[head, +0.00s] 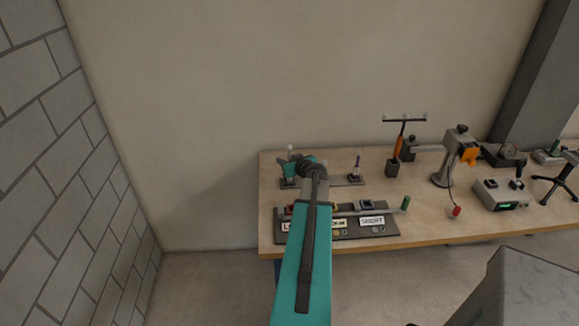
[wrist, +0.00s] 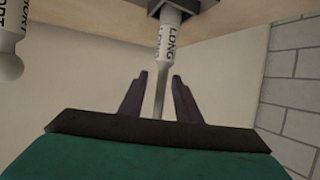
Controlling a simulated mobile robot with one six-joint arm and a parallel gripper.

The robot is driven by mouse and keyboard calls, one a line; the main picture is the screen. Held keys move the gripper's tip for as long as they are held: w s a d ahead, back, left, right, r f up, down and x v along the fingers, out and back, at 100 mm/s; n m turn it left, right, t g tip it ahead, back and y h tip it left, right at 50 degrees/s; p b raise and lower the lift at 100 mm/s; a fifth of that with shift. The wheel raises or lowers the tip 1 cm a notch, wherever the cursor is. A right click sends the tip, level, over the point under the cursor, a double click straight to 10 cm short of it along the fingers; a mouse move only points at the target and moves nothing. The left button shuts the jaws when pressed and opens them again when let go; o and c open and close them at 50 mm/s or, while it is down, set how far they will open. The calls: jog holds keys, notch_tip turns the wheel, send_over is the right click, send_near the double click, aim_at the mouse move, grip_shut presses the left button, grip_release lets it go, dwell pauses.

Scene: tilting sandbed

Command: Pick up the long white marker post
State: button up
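In the wrist view a long white marker post (wrist: 169,40) with black LONG lettering hangs down from the top edge out of a dark holder, the picture apparently being upside down. Its shaft narrows and runs down between my gripper's dark fingers (wrist: 160,90). The fingers are apart, with a gap visible on each side, so my gripper is open around the post. In the head view my gripper is mostly hidden by my own arm at the left end of the table. A small pale ball (head: 290,148) shows beside it, perhaps the post's top.
A second white post lettered SHORT (wrist: 9,38) is at the left in the wrist view. A block wall (head: 60,180) is left.

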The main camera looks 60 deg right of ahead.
jog(key=shift+w+d+f, duration=0.2)
jog(key=shift+w, duration=0.2)
dwell(0.3)
grip_shut()
